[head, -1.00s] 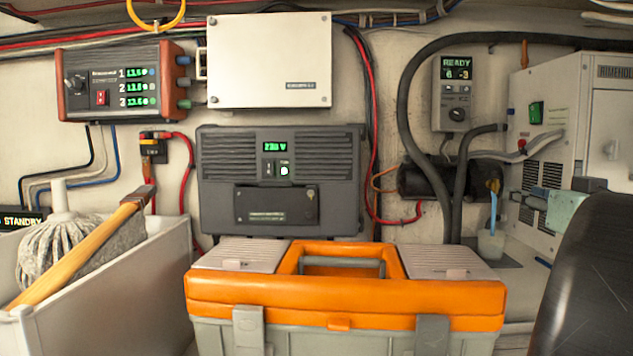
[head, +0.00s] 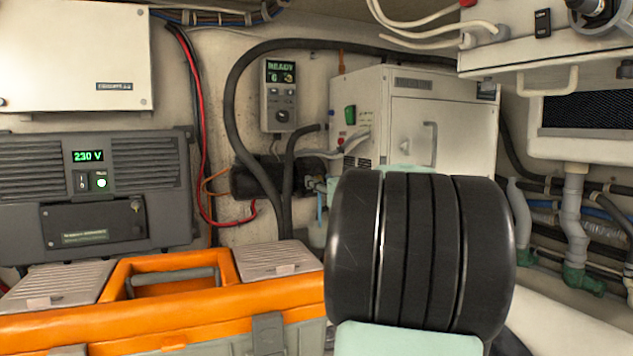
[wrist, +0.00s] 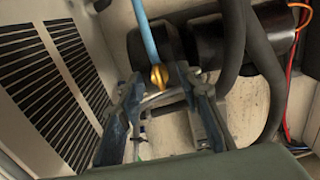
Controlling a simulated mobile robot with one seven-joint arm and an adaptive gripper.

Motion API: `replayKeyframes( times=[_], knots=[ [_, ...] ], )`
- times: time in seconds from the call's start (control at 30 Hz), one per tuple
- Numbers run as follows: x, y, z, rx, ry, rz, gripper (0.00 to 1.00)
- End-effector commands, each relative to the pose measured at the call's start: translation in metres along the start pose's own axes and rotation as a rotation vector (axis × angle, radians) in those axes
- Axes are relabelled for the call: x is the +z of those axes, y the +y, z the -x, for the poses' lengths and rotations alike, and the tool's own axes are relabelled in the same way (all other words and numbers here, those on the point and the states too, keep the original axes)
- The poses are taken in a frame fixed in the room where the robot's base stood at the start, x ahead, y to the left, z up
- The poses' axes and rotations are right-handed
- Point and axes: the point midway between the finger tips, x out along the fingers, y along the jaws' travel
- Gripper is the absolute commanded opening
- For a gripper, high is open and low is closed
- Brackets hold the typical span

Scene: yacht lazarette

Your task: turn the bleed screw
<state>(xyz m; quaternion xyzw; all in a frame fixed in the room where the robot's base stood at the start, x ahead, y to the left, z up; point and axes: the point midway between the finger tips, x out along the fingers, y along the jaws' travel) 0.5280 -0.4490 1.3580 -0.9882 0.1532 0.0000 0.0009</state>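The bleed screw appears to be the small brass-yellow fitting (wrist: 157,77) at the end of a blue tube (wrist: 146,32) in the wrist view. My gripper (wrist: 163,88) is open, its two dark fingers on either side of the fitting. I see no clear contact; whether the tips reach as deep as the fitting I cannot tell. In the head view the blue tube (head: 320,208) shows just left of my dark arm, which hides my gripper. The fitting is not clear there.
Dark hoses (wrist: 234,50) and a black cylinder (wrist: 272,38) lie close right of the fingers, a slatted vent panel (wrist: 45,75) left. In the head view, a white cabinet (head: 440,135) stands behind my arm and an orange-lidded toolbox (head: 215,300) at front left.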

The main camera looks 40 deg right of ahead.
Motion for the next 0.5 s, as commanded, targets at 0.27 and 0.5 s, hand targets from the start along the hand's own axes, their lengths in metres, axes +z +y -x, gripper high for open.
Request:
replayKeyframes(
  times=[0.27,0.5],
  knots=[
    [-0.0001,-0.0002,0.0002,0.0,0.0,0.0,0.12],
    [-0.0001,-0.0002,0.0003,0.0,0.0,0.0,0.0]
  ],
)
